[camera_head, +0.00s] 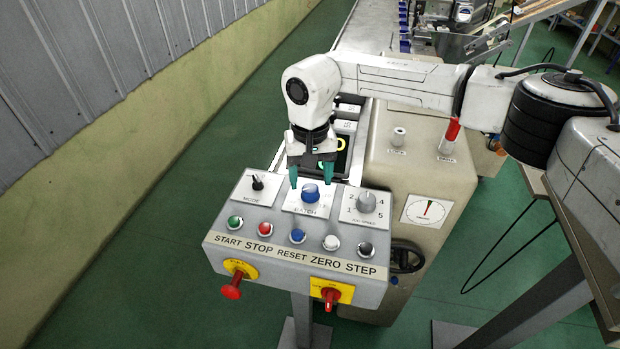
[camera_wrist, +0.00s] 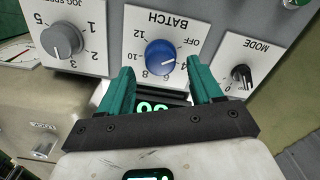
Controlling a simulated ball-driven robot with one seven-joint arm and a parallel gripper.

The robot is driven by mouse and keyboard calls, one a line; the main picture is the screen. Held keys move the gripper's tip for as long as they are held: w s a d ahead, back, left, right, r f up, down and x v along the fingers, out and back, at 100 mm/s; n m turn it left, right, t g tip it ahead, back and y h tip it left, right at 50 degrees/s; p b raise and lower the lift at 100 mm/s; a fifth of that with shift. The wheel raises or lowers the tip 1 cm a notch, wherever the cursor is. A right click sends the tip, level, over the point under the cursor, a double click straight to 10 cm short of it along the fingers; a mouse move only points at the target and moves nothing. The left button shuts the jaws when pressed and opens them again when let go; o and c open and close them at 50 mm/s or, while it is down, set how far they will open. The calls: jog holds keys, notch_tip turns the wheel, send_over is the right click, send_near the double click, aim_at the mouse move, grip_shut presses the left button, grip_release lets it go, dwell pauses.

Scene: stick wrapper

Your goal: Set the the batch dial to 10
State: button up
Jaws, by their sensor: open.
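The batch dial (camera_head: 310,193) is a blue knob on a white plate marked BATCH, in the middle of the grey control panel's top row. In the wrist view the dial (camera_wrist: 160,57) appears upside down, with OFF, 12 and smaller numbers around it. A pale mark shows on its lower right side there; the exact setting is hard to read. My gripper (camera_head: 311,177) has two teal fingers and is open, just above the dial. In the wrist view my gripper (camera_wrist: 160,68) has one finger on each side of the dial, with gaps visible; it holds nothing.
The mode switch (camera_head: 257,182) is left of the dial, and the jog speed knob (camera_head: 366,201) is right. Several push buttons, including the blue reset (camera_head: 298,236), line the row below. Two red knobs (camera_head: 232,287) (camera_head: 330,297) stick out from the panel's front.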

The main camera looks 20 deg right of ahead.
aim_at(310, 192)
jog(key=shift+f, duration=1.3)
jog(key=shift+c, duration=0.3)
jog(key=c, duration=1)
